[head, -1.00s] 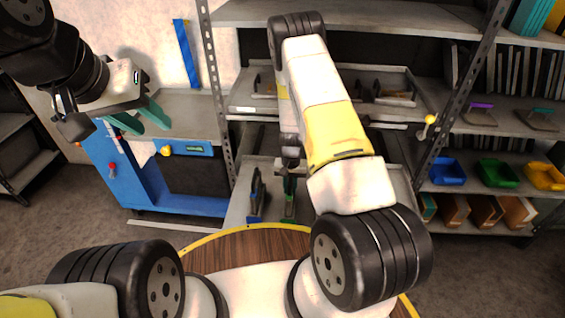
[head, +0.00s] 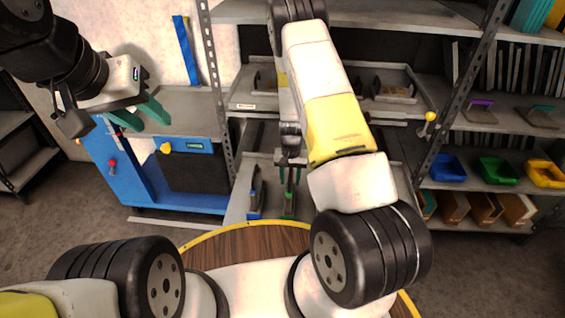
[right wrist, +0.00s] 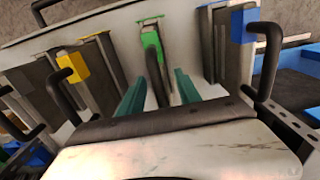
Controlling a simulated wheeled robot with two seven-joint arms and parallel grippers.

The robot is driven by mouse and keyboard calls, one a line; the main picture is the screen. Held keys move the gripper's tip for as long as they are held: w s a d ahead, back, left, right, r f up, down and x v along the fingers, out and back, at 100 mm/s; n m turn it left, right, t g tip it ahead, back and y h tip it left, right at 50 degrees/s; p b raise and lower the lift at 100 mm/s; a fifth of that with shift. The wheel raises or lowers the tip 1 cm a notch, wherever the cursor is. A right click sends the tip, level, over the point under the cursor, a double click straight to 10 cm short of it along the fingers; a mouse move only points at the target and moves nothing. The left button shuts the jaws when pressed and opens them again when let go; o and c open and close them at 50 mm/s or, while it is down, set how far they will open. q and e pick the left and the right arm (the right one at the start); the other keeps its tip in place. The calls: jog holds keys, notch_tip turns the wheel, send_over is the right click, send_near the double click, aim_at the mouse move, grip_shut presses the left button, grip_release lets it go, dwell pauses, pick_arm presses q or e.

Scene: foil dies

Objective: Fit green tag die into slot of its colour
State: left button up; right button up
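The green tag die (right wrist: 153,50), a narrow dark plate with a green end, stands in the slot at the green mark of the pale rack board (right wrist: 120,30). In the head view its green part (head: 289,208) shows low on the board. My right gripper (right wrist: 162,90) is open, its teal fingers on either side of the die and apart from each other. It also shows in the head view (head: 291,180), above the green part. How deep the die sits is hard to tell. My left gripper (head: 141,115) is open and empty near the blue cabinet.
Dark handles rise at the board's sides. Shelves at the right hold blue (head: 447,170), green (head: 498,171) and yellow bins (head: 545,174). A blue cabinet (head: 130,175) stands at the left.

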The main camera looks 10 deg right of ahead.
notch_tip(320, 180, up, 9)
jog(key=shift+f, duration=0.1)
jog(key=s+a+r+n+t+y, duration=0.1)
jog(key=s+r, duration=0.2)
jog(key=r, duration=0.9)
jog(key=s+a+r+t+y, duration=0.1)
jog(key=s+a+r+t, duration=0.15)
jog(key=r, duration=1.05)
jog(key=s+r+n+t, duration=0.1)
jog(key=s+r, duration=0.5)
jog(key=s, duration=0.3)
jog(key=s+d+r+n+t, duration=0.1)
jog(key=s+r, duration=0.5)
jog(key=s, duration=0.3)
jog(key=shift+s+d+r+n+t, duration=0.15)
jog(key=shift+s+r+n+t, duration=0.2)
jog(key=shift+s+n, duration=0.05)
